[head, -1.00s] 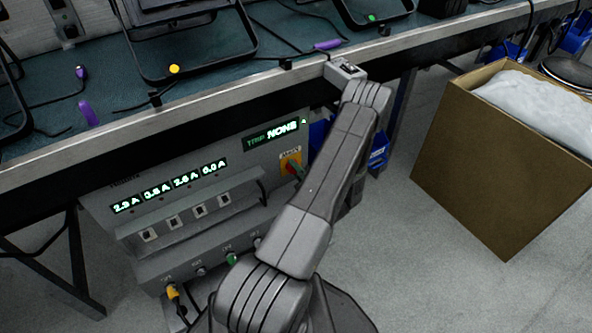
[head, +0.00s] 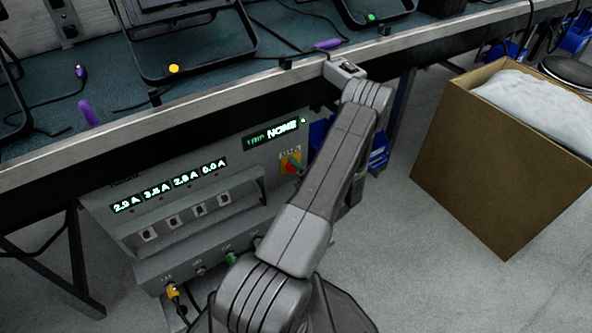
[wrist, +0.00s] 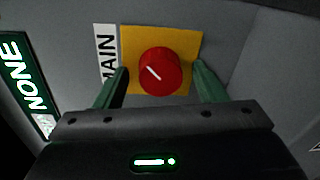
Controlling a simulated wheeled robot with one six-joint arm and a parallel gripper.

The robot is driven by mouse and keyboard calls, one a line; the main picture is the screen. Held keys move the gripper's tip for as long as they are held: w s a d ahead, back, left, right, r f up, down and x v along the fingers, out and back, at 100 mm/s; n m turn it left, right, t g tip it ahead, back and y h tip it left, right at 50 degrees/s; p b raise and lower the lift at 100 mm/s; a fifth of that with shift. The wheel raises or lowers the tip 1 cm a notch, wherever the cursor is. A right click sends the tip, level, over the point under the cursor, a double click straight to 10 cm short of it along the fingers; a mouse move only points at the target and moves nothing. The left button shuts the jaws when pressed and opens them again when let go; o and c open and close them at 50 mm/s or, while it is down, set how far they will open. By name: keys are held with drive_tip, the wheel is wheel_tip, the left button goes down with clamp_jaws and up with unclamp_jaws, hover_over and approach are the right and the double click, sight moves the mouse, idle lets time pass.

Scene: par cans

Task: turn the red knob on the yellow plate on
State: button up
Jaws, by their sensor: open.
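The red knob (wrist: 160,72) sits on the yellow plate (wrist: 187,43) in the wrist view, with a white pointer line slanting from upper left to lower right. A white label reading MAIN (wrist: 107,52) is left of the plate. My gripper (wrist: 160,80) is open, with one green finger on each side of the knob; I cannot tell whether they touch it. In the head view the knob (head: 286,166) and plate (head: 293,156) show small on the grey panel's right side, partly covered by a green finger of my gripper (head: 296,165).
The panel's trip display (head: 271,134) reads NONE. Several current displays (head: 170,184) and switches are left of the knob. The workbench edge (head: 200,103) overhangs the panel. A cardboard box (head: 500,160) stands on the floor at right, with clear floor before it.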

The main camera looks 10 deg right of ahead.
drive_tip(key=f+p+v, duration=0.1)
drive_tip(key=p+v, duration=0.2)
drive_tip(key=v, duration=1)
drive_tip(key=shift+s+d+r, duration=0.15)
drive_tip(key=shift+s+r, duration=0.25)
drive_tip(key=shift+r, duration=0.1)
drive_tip(key=shift+w, duration=0.1)
drive_tip(key=b+x, duration=0.3)
drive_tip(key=x, duration=1)
drive_tip(key=shift+w, duration=0.35)
